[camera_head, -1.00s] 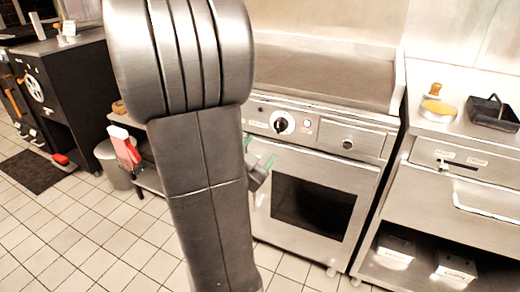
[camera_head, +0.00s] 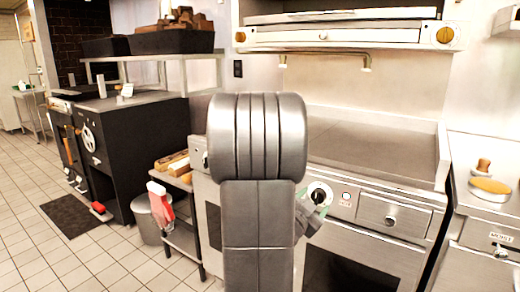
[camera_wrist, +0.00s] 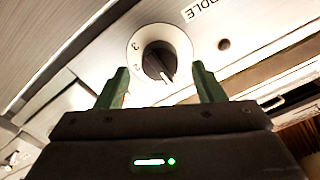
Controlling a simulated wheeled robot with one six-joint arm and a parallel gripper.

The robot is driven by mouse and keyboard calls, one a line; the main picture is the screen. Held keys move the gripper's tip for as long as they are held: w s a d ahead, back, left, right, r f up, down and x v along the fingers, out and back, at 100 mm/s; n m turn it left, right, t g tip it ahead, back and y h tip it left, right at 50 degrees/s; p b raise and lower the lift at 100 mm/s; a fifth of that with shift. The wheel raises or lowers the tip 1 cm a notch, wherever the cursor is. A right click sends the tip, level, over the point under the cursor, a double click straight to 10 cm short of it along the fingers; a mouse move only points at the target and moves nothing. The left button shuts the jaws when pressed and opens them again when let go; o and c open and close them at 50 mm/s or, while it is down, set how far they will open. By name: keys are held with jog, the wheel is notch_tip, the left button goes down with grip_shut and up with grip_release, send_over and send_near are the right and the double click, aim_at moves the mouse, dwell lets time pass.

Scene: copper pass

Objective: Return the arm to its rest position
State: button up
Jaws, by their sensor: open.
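My gripper (camera_wrist: 163,88) is open, its two green-tipped fingers apart with nothing between them that I can see held. In the wrist view a dark control knob (camera_wrist: 158,62) on a white numbered dial shows beyond and between the fingertips. I cannot tell how wide the gap to it is. In the head view my grey arm stands upright in the middle and hides part of the stove front. My gripper shows only partly at the arm's right edge, just below the same knob (camera_head: 319,194).
The griddle stove (camera_head: 372,150) is close in front. A hooded shelf unit (camera_head: 345,35) hangs above it. A low side table (camera_head: 178,182), a red-and-white object (camera_head: 160,203) and a grey bin (camera_head: 146,222) are left. Open tiled floor (camera_head: 100,262) lies front left.

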jog(key=shift+x, duration=1.1)
